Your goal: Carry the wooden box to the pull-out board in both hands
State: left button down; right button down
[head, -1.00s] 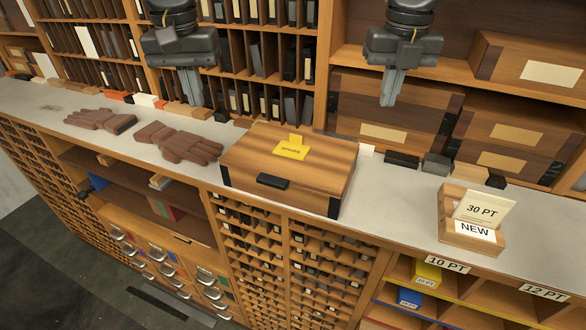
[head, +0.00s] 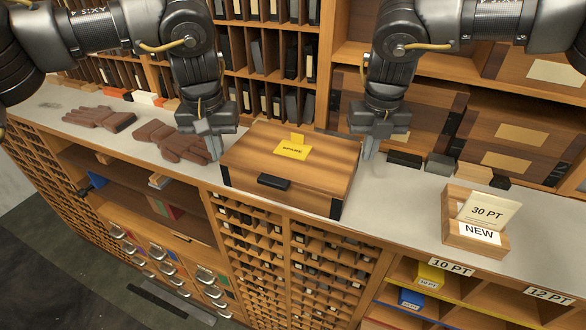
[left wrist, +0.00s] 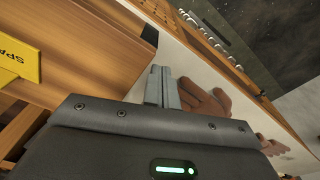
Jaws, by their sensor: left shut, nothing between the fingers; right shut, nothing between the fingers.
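The wooden box (head: 320,171) with dark corner pieces, a black front handle and a yellow SPARE tag on its lid sits on the grey counter. My left gripper (head: 213,155) is shut and empty beside the box's left end; the left wrist view shows its closed fingers (left wrist: 161,88) next to the box (left wrist: 90,45). My right gripper (head: 369,154) is shut and empty by the box's right end, over the counter. I cannot tell whether either gripper touches the box. I cannot pick out the pull-out board with certainty.
Brown gloves (head: 172,141) lie left of the box, close to my left gripper. A wooden holder with 30 PT and NEW cards (head: 475,222) stands to the right. Dark blocks (head: 404,159) lie behind on the counter (head: 405,200). Shelves rise behind; bare counter lies right of the box.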

pick_arm(q)
jog(key=shift+d, duration=0.15)
pick_arm(e)
jog(key=shift+a, duration=0.15)
pick_arm(q)
jog(key=shift+s+d+r, duration=0.1)
jog(key=shift+s+r, duration=0.05)
jog(key=shift+s, duration=0.1)
pick_arm(e)
jog(key=shift+s+r, duration=0.15)
jog(key=shift+s, duration=0.1)
